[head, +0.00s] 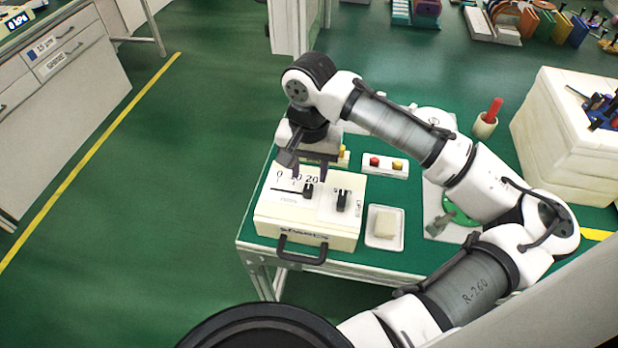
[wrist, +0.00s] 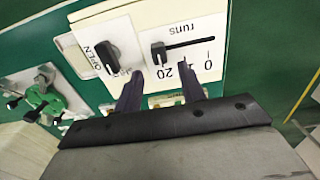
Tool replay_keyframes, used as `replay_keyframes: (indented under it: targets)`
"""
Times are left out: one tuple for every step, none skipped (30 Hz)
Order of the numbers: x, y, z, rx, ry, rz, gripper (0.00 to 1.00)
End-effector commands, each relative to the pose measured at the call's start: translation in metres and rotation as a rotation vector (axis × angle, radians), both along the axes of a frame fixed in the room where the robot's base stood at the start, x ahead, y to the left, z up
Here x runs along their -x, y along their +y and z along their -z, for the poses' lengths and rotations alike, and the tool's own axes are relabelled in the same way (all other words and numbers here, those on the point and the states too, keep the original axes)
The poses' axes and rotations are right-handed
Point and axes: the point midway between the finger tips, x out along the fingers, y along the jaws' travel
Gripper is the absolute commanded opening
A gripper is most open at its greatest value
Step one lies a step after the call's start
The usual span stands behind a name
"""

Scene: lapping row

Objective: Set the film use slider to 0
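The film use slider has a black knob (head: 308,190) in a slot on the cream control box (head: 270,216). The scale reads 0 at left, 10 and 20 at right, and the knob stands at the 20 end. In the wrist view the picture is turned around: the slider knob (wrist: 158,52) is at the left end of its slot, by 20, and 0 is at right. My gripper (head: 308,174) is over the rear of the box, behind the slider. In the wrist view my gripper (wrist: 160,86) shows two dark fingers spread apart with nothing between them.
A black rotary knob (head: 342,200) sits right of the slider. A dark handle (head: 301,250) sticks out at the box's front. A white tray with a pale block (head: 385,226) and a red-and-yellow button box (head: 385,165) stand to the right. A green-and-white device (head: 460,210) lies beyond.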

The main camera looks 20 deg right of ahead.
Motion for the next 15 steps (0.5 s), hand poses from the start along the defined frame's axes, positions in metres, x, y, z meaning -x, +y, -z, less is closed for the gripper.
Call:
replay_keyframes:
  targets:
    - [0.001,0.0,0.009,-0.002,0.002,0.0,0.4]
    - [0.001,0.0,0.014,-0.001,0.002,0.0,0.4]
    - [0.001,0.001,0.02,-0.002,0.001,-0.001,0.4]
    - [0.001,0.0,0.024,-0.002,0.001,0.0,0.4]
    - [0.0,0.0,0.028,-0.001,0.001,0.0,0.4]
    - [0.0,0.0,0.032,-0.001,0.0,0.0,0.4]
    - [0.0,0.0,0.034,-0.001,0.0,0.0,0.4]
    - [0.0,0.0,0.037,-0.001,0.0,0.0,0.4]
    - [0.0,0.0,0.039,-0.001,0.0,0.0,0.4]
    - [0.0,0.0,0.041,-0.001,-0.001,-0.001,0.4]
    - [0.0,0.0,0.042,-0.001,-0.001,-0.001,0.4]
    - [0.0,0.0,0.043,0.0,-0.001,-0.001,0.4]
    - [0.0,0.0,0.043,0.0,-0.001,-0.001,0.4]
    - [0.0,0.0,0.043,-0.001,-0.002,-0.001,0.4]
    - [0.0,0.0,0.043,-0.001,-0.002,-0.001,0.4]
